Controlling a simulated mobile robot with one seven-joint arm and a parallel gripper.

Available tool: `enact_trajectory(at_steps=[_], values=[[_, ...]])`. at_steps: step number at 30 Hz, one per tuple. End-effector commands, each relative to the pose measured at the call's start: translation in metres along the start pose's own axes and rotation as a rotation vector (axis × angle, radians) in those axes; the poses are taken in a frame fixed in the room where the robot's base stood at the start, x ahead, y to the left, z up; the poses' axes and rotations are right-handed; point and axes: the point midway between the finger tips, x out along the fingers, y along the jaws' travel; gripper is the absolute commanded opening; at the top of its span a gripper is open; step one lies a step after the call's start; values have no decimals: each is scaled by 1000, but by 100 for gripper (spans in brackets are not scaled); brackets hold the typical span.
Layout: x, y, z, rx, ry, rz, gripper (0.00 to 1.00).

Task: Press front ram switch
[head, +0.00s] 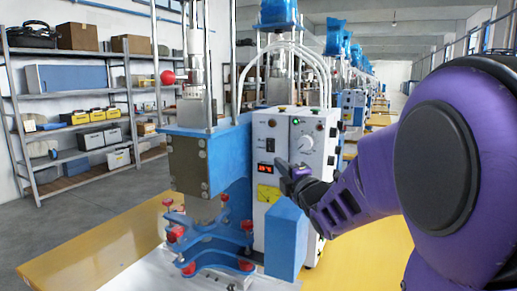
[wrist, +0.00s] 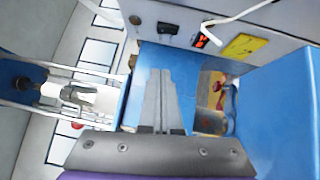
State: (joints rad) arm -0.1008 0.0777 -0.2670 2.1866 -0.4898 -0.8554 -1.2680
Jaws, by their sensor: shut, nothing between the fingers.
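The nearest welding machine has a white control box (head: 292,145) beside its blue press body (head: 225,145). I cannot tell whether this is the front ram switch; no label is readable. My gripper (head: 282,168) is shut and empty, in front of the box near the display, below the switch. In the wrist view its fingers (wrist: 158,72) lie together over blue machine parts.
A blue clamp fixture (head: 210,240) with red knobs stands low in front of the press. A blue block (head: 286,238) is just below my gripper. A yellow table (head: 90,245) lies left. Shelves (head: 75,100) stand behind, with clear floor (head: 90,205) before them.

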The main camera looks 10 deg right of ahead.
Motion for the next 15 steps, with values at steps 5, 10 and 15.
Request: enact_trajectory(at_steps=[5, 10, 15], values=[[3, 0, 0, 1, 0, -1, 0], [23, -1, 0, 1, 1, -4, 0], [59, -1, 0, 2, 1, -3, 0]])
